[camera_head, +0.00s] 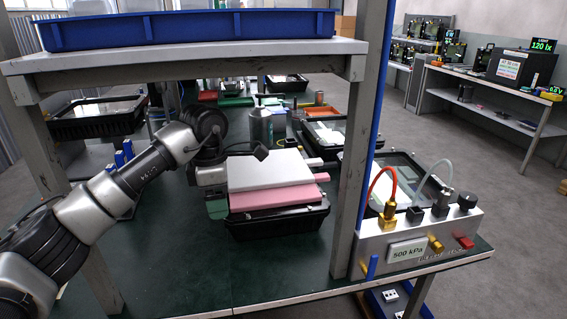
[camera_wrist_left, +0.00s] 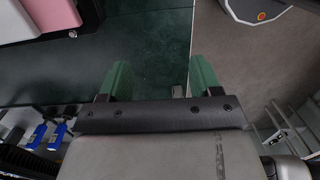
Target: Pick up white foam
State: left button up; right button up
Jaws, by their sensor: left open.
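The white foam (camera_head: 268,168) is a flat white slab lying on top of a pink foam block (camera_head: 275,196). Both rest on a black floodlight housing (camera_head: 278,224) on the green table. My left gripper (camera_head: 214,205) is just left of this stack, and the arm partly hides it. In the left wrist view, its two green fingers (camera_wrist_left: 160,82) are wide apart with nothing between them. A corner of the pink block (camera_wrist_left: 68,8) and the black housing (camera_wrist_left: 70,32) show at upper left there. My right gripper is not in view.
A shelf with a blue tray (camera_head: 190,30) spans above the table. A metal post (camera_head: 352,170) and a 500 kPa control box (camera_head: 415,240) stand on the right. Grey bottles (camera_head: 261,125) and more black housings stand behind. The front of the table is clear.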

aim_at(282, 168)
jog(key=i+l, duration=1.1)
jog(key=i, duration=0.2)
